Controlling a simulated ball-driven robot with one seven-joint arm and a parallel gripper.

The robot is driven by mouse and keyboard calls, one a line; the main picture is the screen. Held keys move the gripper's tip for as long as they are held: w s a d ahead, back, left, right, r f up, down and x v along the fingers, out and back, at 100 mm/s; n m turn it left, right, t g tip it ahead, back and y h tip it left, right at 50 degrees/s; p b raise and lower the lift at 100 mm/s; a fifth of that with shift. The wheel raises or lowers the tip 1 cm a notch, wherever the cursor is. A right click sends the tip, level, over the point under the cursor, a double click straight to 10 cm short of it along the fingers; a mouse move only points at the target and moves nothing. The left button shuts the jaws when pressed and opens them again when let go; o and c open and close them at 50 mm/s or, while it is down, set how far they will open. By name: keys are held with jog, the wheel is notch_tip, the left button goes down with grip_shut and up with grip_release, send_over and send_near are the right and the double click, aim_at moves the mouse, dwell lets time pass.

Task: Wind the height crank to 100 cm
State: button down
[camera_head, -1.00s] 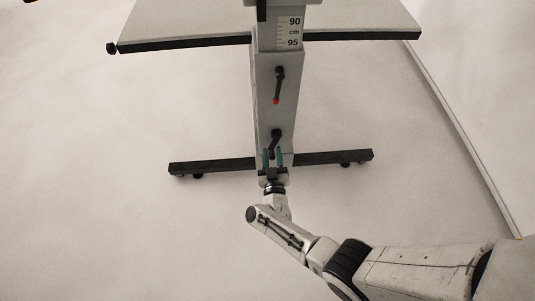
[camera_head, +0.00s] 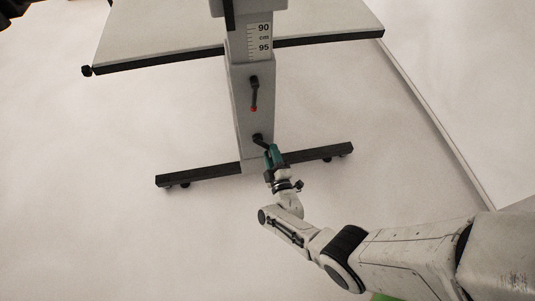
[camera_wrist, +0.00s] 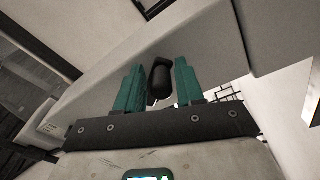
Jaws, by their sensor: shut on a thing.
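A grey column (camera_head: 241,100) carries two cranks, one above the other. The upper crank (camera_head: 254,92) hangs straight down and has a red tip. The lower crank (camera_head: 259,140) has a dark arm that runs down and right from its pivot. My gripper (camera_head: 272,152) is shut on its black handle, below and right of the pivot. In the wrist view the black handle (camera_wrist: 160,80) stands between the two teal fingers, and part of it is hidden.
A pale tabletop (camera_head: 150,40) with a dark front edge spans behind the column. A dark foot bar (camera_head: 200,176) crosses the floor at its base, close to my gripper. The floor (camera_head: 100,240) to the left is clear. A pale panel edge (camera_head: 440,125) runs along the right.

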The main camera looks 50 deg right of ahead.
jog(key=n+p, duration=0.1)
jog(key=r+n+p, duration=0.1)
jog(key=n, duration=0.1)
jog(key=d+r+n+p, duration=0.1)
jog(key=n, duration=0.1)
jog(key=shift+s+r+y, duration=0.2)
jog(key=shift+s+y, duration=0.15)
jog(key=shift+y, duration=0.05)
jog(key=n+p, duration=0.1)
jog(key=r+n, duration=0.1)
jog(key=r+n+p, duration=0.1)
jog(key=n, duration=0.1)
jog(key=shift+s+d+p, duration=0.15)
jog(key=shift+d+p, duration=0.15)
jog(key=shift+p, duration=0.05)
jog(key=shift+r+n+p, duration=0.3)
jog(key=shift+n+p, duration=0.25)
jog(key=shift+n, duration=0.35)
jog(key=c, duration=1)
grip_release()
jog(key=shift+s+g, duration=0.1)
jog(key=shift+g, duration=0.2)
jog(key=shift+p+v, duration=2.15)
jog(key=shift+v, duration=3.25)
